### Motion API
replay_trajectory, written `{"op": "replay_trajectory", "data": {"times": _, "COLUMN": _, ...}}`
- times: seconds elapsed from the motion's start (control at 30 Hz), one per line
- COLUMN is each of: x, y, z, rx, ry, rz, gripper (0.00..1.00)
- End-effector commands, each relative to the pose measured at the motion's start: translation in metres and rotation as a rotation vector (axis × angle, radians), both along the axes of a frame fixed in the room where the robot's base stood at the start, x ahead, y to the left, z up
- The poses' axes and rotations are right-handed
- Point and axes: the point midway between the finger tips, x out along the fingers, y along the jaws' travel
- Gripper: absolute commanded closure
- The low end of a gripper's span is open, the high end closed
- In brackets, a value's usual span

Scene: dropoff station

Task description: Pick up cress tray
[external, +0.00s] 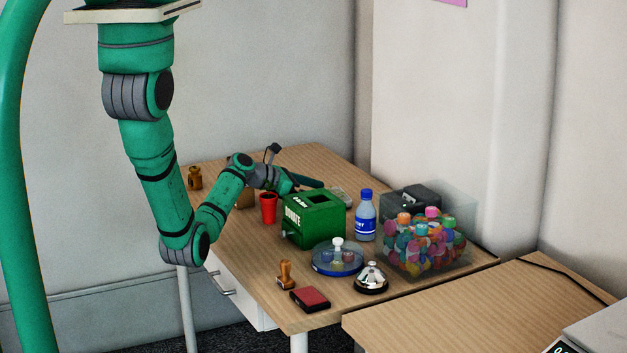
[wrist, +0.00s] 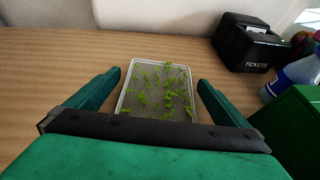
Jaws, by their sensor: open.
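The cress tray (wrist: 158,92) is a shallow, light-rimmed tray of grey growing medium with small green sprouts. In the wrist view it lies flat on the wooden table between the two fingers of my gripper (wrist: 158,88). The fingers are spread, with a gap on each side of the tray. The tray's near edge is hidden behind the gripper body. In the external view the tray (external: 341,195) shows only partly, behind the green donation box. My gripper (external: 308,182) reaches low over the table there, just left of the tray.
The green donation box (external: 313,220) stands close in front of my gripper. A blue-labelled bottle (external: 366,217), a black tickets box (wrist: 250,46) and a clear bin of colourful items (external: 425,243) stand to the right. A red cup (external: 268,208) stands left. Wooden table (wrist: 45,65) left of the tray is clear.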

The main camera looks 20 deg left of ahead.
Motion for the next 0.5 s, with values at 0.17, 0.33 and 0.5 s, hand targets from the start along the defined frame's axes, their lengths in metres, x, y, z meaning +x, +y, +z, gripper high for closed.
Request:
{"op": "replay_trajectory", "data": {"times": 0.17, "x": 0.013, "y": -0.019, "z": -0.006, "rx": -0.001, "ry": -0.001, "rz": -0.002, "gripper": 0.00}}
{"op": "replay_trajectory", "data": {"times": 0.33, "x": 0.016, "y": -0.023, "z": -0.008, "rx": 0.000, "ry": -0.002, "rz": -0.001, "gripper": 0.00}}
{"op": "replay_trajectory", "data": {"times": 0.5, "x": 0.016, "y": -0.022, "z": -0.008, "rx": 0.000, "ry": -0.002, "rz": -0.001, "gripper": 0.05}}
